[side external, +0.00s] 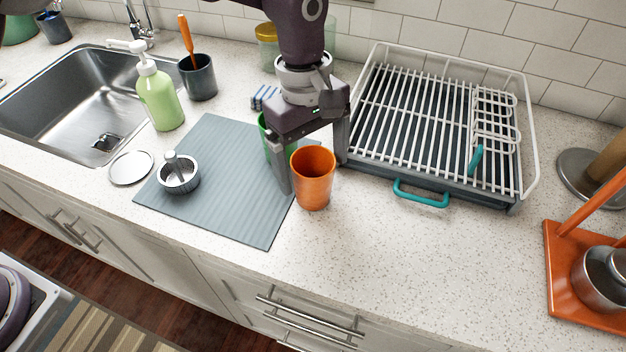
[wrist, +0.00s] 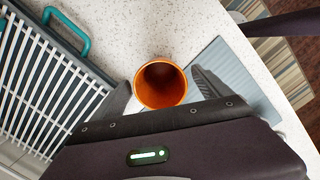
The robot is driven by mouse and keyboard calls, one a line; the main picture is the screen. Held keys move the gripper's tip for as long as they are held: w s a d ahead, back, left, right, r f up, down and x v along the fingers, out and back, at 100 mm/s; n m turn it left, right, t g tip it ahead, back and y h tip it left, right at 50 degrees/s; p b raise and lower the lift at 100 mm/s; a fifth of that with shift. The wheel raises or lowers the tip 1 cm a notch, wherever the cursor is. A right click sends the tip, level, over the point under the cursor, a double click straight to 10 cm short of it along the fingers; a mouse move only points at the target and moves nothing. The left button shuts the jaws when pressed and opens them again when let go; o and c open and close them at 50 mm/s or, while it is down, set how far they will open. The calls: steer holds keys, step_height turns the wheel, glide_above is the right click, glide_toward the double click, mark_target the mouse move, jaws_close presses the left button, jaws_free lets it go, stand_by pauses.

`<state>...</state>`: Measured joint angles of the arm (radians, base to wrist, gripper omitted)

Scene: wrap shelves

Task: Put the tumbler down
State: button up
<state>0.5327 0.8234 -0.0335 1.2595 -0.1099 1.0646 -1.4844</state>
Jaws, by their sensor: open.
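An orange tumbler (side external: 313,180) stands upright on the speckled counter, at the right edge of the grey mat. It also shows in the wrist view (wrist: 160,84), mouth up and empty. My gripper (side external: 313,176) is open and low over the counter, with one finger on each side of the tumbler in the picture. In the wrist view the fingers (wrist: 160,90) are spread wider than the tumbler, with gaps beside it. A green cup (side external: 264,138) stands behind my gripper and is partly hidden by it.
The grey mat (side external: 215,200) holds a small metal mortar (side external: 178,178). A white dish rack (side external: 430,120) with a teal handle stands close on the right. A soap bottle (side external: 160,95) and sink are at left. Counter in front right of the tumbler is clear.

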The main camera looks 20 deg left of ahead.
steer(key=shift+r, duration=0.1)
jaws_close()
